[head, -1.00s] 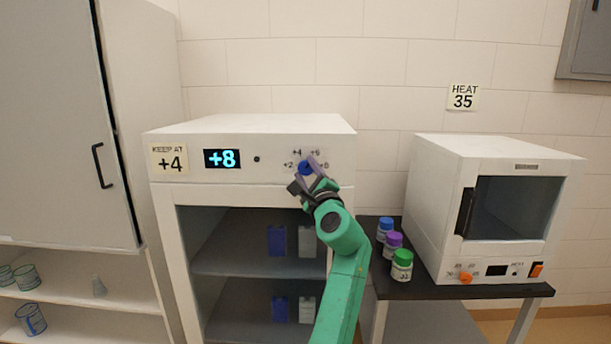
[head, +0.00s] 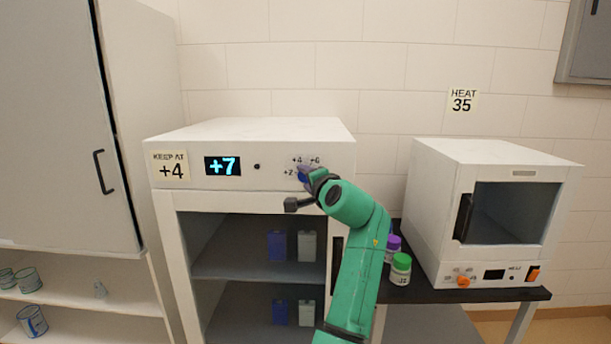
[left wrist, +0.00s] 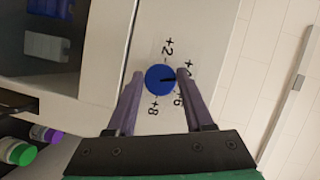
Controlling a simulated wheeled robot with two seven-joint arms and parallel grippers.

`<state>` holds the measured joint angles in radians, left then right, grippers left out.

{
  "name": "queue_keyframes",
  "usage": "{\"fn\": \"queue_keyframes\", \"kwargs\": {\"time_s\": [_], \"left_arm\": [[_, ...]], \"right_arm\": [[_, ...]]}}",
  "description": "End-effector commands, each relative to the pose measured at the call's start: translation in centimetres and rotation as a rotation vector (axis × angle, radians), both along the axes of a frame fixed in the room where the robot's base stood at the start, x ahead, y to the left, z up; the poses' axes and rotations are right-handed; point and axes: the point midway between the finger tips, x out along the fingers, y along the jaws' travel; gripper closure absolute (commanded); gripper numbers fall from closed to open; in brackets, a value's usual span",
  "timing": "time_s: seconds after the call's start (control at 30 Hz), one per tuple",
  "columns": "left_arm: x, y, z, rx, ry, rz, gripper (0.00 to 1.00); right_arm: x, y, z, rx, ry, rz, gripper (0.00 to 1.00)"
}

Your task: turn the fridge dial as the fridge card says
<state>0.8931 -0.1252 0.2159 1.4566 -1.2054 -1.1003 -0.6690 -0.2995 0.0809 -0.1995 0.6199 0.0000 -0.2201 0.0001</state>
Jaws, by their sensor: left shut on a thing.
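The fridge (head: 250,130) has a card (head: 171,166) on its front panel reading "KEEP AT +4". Its display (head: 222,166) reads "+7". The blue dial (left wrist: 159,80) has a dark pointer line and marks +2, +4, +6 and +8 around it; in the left wrist view the pointer lies toward the right, near +6. In the head view the dial (head: 304,175) is mostly hidden by my gripper. My left gripper (left wrist: 160,78) is shut on the dial, with one purple finger on each side. My right gripper is in neither view.
A white heater (head: 490,215) stands on a dark table at the right, under a "HEAT 35" card (head: 462,101). Bottles with purple and green (head: 400,268) caps stand beside it. A tall cabinet (head: 50,130) is at the left. The fridge shelves hold blue and grey containers.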

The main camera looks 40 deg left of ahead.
Motion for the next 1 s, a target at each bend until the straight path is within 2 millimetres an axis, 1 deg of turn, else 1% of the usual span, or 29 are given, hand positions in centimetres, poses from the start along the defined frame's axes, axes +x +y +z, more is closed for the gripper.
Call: {"fn": "queue_keyframes", "kwargs": {"time_s": [0.03,0.2,0.4,0.9,0.93,0.97,1.0], "left_arm": [[0.06,-0.11,0.72,-0.016,-0.028,-0.005,1.0],[0.05,-0.11,0.8,-0.091,-0.087,-0.006,1.0],[0.03,-0.1,0.83,-0.141,-0.128,-0.007,1.0],[-0.02,-0.06,0.91,-0.155,-0.142,-0.006,1.0],[-0.03,-0.05,0.9,-0.155,-0.142,-0.006,0.44],[-0.04,-0.05,0.9,-0.156,-0.142,-0.005,0.33],[-0.04,-0.04,0.86,-0.157,-0.14,-0.004,0.18]], "right_arm": [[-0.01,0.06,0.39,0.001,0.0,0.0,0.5],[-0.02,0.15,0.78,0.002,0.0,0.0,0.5],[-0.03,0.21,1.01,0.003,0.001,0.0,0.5],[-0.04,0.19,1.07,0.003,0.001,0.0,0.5],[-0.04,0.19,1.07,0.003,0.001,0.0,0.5],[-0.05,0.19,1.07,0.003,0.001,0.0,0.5],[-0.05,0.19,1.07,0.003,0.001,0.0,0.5]]}}
